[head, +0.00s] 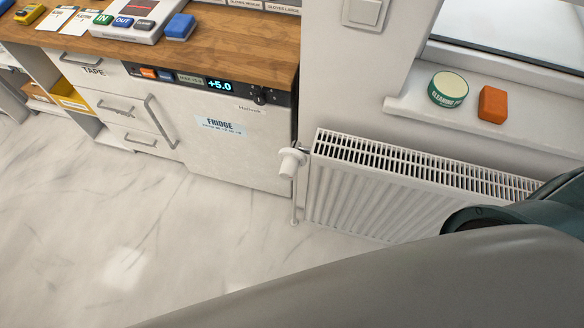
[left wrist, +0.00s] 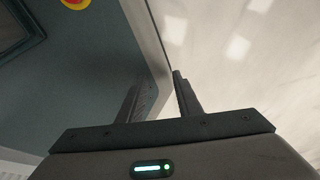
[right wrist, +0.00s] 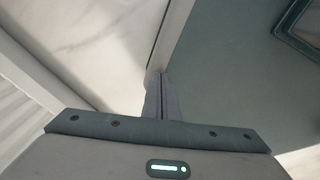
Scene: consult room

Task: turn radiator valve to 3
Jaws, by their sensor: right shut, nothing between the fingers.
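The white radiator valve (head: 291,162) sticks out at the left end of the white ribbed radiator (head: 372,195) in the head view. A thin pipe runs from it down to the floor. Its numbers are too small to read, so its setting cannot be told. My left gripper (left wrist: 158,80) shows in the left wrist view with its fingers apart and nothing between them. My right gripper (right wrist: 160,78) shows in the right wrist view with its fingers together and empty. Neither gripper's fingers show in the head view, and neither touches the valve.
A fridge (head: 230,140) reading +5.0 stands left of the valve under a wooden counter (head: 230,45). A window sill (head: 410,105) above the radiator holds a green tin (head: 448,90) and an orange block (head: 492,104). My arm covers the lower right. The marble floor (head: 120,220) is clear.

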